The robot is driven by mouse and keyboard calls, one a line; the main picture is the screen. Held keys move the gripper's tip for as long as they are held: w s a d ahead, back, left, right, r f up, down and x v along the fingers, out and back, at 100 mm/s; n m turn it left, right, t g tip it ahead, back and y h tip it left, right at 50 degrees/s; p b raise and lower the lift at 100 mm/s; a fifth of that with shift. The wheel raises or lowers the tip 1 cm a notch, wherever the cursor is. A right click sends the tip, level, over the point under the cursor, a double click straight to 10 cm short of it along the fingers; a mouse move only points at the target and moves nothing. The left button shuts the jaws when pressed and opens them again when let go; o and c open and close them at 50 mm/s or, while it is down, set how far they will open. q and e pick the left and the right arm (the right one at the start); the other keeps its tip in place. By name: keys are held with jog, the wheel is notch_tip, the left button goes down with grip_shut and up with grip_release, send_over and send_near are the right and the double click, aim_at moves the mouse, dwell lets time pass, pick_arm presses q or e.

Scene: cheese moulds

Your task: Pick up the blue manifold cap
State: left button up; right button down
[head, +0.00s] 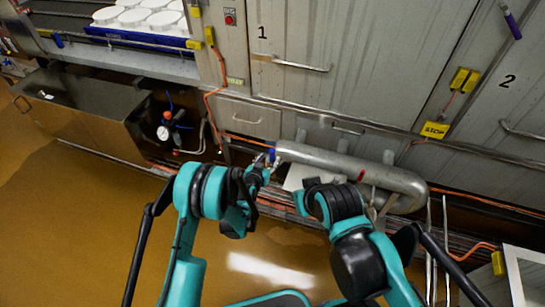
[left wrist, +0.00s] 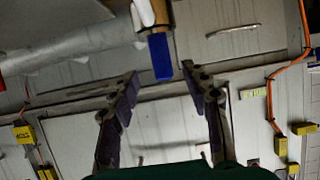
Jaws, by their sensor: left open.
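The blue manifold cap (head: 272,154) sits on the left end of the grey steel manifold pipe (head: 340,165) in the head view. In the left wrist view the blue cap (left wrist: 160,57) hangs at the end of a tan stub, upper middle. My left gripper (head: 263,168) is close to the cap in the head view, partly hidden by its own wrist. In the left wrist view my left gripper (left wrist: 160,72) is open, its dark fingers apart, with the cap showing between the tips. I cannot tell how deep the cap lies between them. My right gripper is not visible.
Steel cabinets marked 1 and 2 (head: 400,60) with handles and rails stand behind the pipe. A steel trough (head: 85,110) and a pressure gauge (head: 163,133) are on the left. A blue tray (head: 130,41) holds several white moulds. Orange cables run along the cabinet base. Wet brown floor lies in front.

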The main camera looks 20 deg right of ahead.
aim_at(271, 155)
pick_arm(q)
jog(key=b+x, duration=0.2)
jog(key=x, duration=0.4)
jog(key=shift+w+f, duration=0.15)
grip_shut()
